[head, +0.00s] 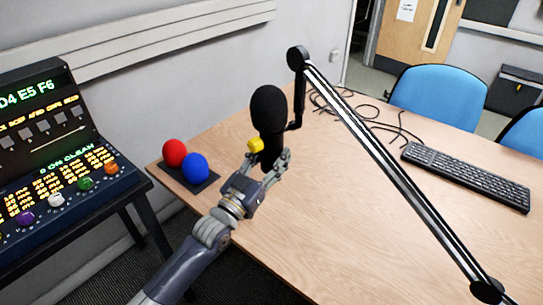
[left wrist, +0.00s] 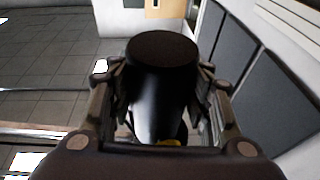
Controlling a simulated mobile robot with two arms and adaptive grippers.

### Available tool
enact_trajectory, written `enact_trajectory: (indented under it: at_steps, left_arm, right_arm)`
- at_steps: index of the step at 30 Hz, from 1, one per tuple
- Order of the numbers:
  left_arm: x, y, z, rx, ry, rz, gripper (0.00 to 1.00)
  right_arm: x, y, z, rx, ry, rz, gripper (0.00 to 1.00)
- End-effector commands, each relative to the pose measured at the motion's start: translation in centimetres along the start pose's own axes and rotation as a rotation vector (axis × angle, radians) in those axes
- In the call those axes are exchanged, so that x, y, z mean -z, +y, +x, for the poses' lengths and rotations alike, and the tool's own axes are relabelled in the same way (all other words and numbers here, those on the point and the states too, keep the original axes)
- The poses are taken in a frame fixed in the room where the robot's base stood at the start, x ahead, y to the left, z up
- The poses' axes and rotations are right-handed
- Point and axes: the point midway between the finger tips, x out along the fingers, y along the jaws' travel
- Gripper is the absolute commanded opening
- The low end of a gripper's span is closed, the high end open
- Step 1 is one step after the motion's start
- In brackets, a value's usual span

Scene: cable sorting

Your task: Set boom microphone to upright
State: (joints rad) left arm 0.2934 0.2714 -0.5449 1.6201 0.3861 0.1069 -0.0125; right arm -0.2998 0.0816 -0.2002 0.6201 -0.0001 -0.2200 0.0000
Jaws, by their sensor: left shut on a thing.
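The boom microphone (head: 269,110) has a black foam head and stands about upright above the wooden table. It hangs from a jointed boom arm (head: 390,172) with pale stripes, which runs down to the lower right. My left gripper (head: 271,160) is shut on the lower body of the microphone, below the foam. In the left wrist view the dark microphone body (left wrist: 160,92) sits between the two fingers of my left gripper (left wrist: 165,100). A small yellow part (head: 255,145) shows beside the fingers. My right gripper is not in view.
A red ball (head: 174,153) and a blue ball (head: 195,168) sit on a dark base at the table's left corner. A black keyboard (head: 466,176) and loose cables (head: 372,112) lie on the table (head: 330,210). A console (head: 50,150) stands left; blue chairs (head: 438,94) stand behind.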

Motion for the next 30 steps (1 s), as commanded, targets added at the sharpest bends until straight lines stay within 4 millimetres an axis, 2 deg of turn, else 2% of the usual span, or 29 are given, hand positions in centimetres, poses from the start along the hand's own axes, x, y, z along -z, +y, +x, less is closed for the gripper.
enact_trajectory:
  at_steps: [5, 6, 8, 20, 26, 30]
  left_arm:
    - [0.1, -0.1, 0.0, 0.001, 0.000, 0.016, 0.03]
    - [0.1, -0.2, 0.0, 0.001, 0.000, 0.016, 0.55]
    - [0.1, -0.2, 0.0, 0.001, 0.000, 0.015, 0.67]
    - [0.0, -0.1, -0.3, 0.001, -0.001, 0.007, 0.67]
    - [-0.1, -0.1, -3.2, 0.001, -0.004, 0.008, 0.67]
    - [-0.1, -0.1, -6.2, 0.001, -0.004, 0.008, 0.67]
  right_arm:
    - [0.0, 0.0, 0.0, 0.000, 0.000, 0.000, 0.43]
    - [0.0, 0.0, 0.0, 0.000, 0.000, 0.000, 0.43]
    - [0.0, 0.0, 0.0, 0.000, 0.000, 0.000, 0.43]
    - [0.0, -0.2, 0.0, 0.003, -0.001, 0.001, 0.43]
    - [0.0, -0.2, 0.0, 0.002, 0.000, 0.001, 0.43]
    - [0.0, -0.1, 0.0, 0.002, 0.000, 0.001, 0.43]
